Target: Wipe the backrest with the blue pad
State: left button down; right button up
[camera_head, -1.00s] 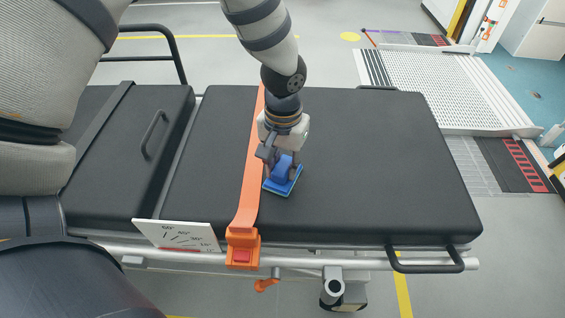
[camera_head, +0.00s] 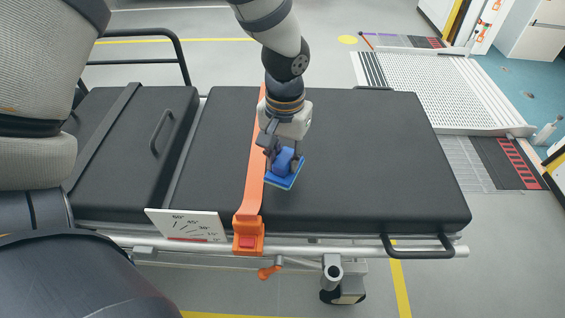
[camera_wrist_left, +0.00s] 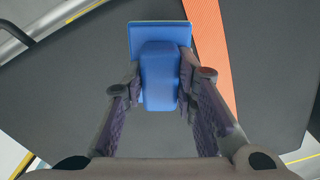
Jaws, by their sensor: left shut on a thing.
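A blue pad (camera_head: 280,181) with a raised blue grip block is held by my left gripper (camera_head: 284,156), which is shut on the block. The pad is over the black cushion (camera_head: 380,150) of the long right-hand section, just right of the orange strap (camera_head: 255,160). A shadow shows beside the pad; I cannot tell whether it touches the cushion. The left wrist view shows the pad (camera_wrist_left: 134,38) beyond the fingers, beside the strap (camera_wrist_left: 209,50). A shorter black section with a handle, likely the backrest (camera_head: 110,125), lies left of the gap. My right gripper is not in view.
An angle plate (camera_head: 187,225) stands at the near edge by the gap, with an orange buckle (camera_head: 248,238) beside it. Black rails (camera_head: 420,250) edge the stretcher at near right and far left (camera_head: 179,60). A ramp (camera_head: 440,85) lies beyond, at right.

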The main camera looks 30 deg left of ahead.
pick_arm(q)
jog(key=shift+r, duration=1.6)
